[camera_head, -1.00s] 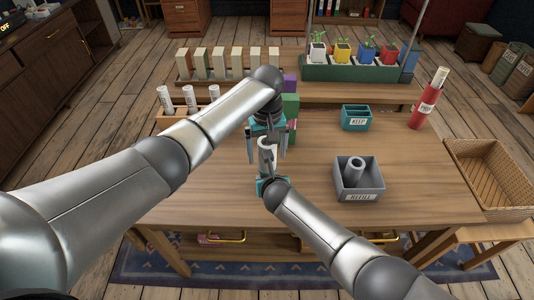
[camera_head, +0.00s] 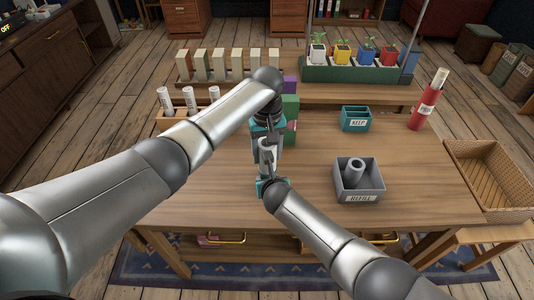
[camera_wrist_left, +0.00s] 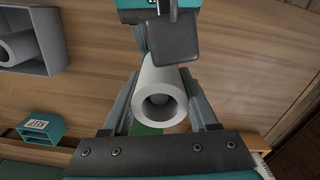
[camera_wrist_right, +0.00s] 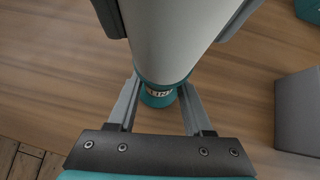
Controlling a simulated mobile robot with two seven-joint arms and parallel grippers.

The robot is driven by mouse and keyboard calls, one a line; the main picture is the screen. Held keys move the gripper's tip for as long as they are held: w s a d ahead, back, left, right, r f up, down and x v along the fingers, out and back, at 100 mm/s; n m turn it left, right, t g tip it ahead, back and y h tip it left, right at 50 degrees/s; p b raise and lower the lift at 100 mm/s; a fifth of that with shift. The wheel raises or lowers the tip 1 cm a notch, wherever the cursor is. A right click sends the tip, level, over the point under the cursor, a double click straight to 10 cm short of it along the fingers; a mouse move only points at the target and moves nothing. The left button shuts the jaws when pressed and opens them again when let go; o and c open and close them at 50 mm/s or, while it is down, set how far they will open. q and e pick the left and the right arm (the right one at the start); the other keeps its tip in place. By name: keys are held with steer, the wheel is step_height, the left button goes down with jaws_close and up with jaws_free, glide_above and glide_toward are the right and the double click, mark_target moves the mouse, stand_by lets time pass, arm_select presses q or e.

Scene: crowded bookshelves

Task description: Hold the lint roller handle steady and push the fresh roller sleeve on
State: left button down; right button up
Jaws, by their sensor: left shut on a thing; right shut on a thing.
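The pale roller sleeve (camera_wrist_left: 160,95) is a hollow tube between the fingers of my left gripper (camera_wrist_left: 163,78), which is shut on it. Its open end faces the left wrist camera and a round core shows inside. The teal lint roller handle (camera_wrist_right: 158,95), with a partly visible label, is between the fingers of my right gripper (camera_wrist_right: 158,85), which is shut on it. In the right wrist view the sleeve's other end meets the handle's teal top, with no clear gap. In the head view the two grippers nearly meet and hide much of both parts.
A grey REFILL box (camera_head: 360,195) with an upright tube (camera_head: 357,168) stands on the table to the right. A teal KEEP box (camera_head: 355,119) and a red cylinder (camera_head: 424,109) are farther back. Colored blocks (camera_head: 290,105) stand just behind the grippers. The table's front is clear.

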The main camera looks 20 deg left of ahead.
arm_select(q)
step_height(320, 180, up, 18)
steer(key=shift+n, duration=0.3)
steer(key=shift+f, duration=4.25)
steer(key=shift+f, duration=4.8)
steer(key=shift+c, duration=0.5)
jaws_free()
